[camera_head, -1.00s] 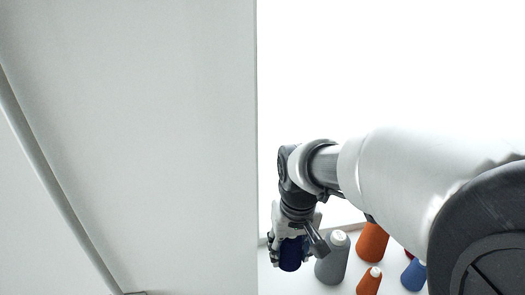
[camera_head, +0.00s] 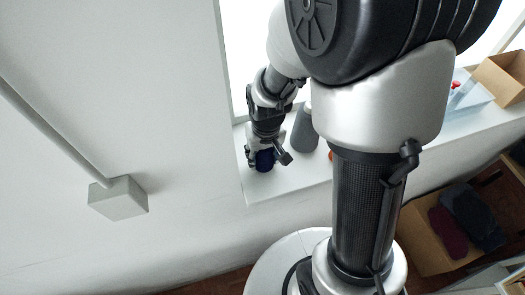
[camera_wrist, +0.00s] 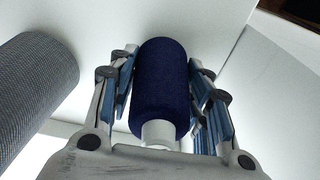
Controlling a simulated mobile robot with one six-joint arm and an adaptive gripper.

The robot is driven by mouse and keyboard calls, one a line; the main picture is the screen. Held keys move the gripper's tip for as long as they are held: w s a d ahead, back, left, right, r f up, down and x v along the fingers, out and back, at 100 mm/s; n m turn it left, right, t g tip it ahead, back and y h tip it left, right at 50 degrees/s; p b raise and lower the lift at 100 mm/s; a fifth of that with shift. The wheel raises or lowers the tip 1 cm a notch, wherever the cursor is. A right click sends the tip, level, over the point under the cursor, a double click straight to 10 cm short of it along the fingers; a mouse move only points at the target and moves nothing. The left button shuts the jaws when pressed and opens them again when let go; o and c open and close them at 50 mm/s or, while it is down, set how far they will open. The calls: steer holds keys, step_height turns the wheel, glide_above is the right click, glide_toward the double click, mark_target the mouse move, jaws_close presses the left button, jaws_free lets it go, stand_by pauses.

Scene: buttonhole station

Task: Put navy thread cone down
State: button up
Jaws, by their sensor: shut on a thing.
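The navy thread cone (camera_head: 265,161) is at the left end of the white sill (camera_head: 285,178). In the wrist view the navy cone (camera_wrist: 162,80) sits between both fingers, with its white core end toward the palm. My gripper (camera_head: 265,157) is shut on it; in the wrist view the gripper (camera_wrist: 163,95) has a finger on each side. I cannot tell whether the cone touches the sill.
A grey cone (camera_head: 304,134) stands close on the right; it is large in the wrist view (camera_wrist: 35,85). My arm hides most of the sill's middle. A clear bin (camera_head: 470,100) and cardboard box (camera_head: 503,76) are at the right. The sill's front edge is near.

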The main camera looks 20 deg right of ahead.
steer(key=shift+f, duration=0.15)
steer(key=o, duration=1.1)
steer(key=r, duration=0.4)
steer(key=s+r, duration=0.1)
steer(key=r, duration=0.7)
steer(key=shift+s+p, duration=0.2)
steer(key=shift+p, duration=0.15)
steer(key=s+r+t, duration=0.3)
steer(key=s+r, duration=0.7)
steer(key=s, duration=0.4)
steer(key=shift+d, duration=0.4)
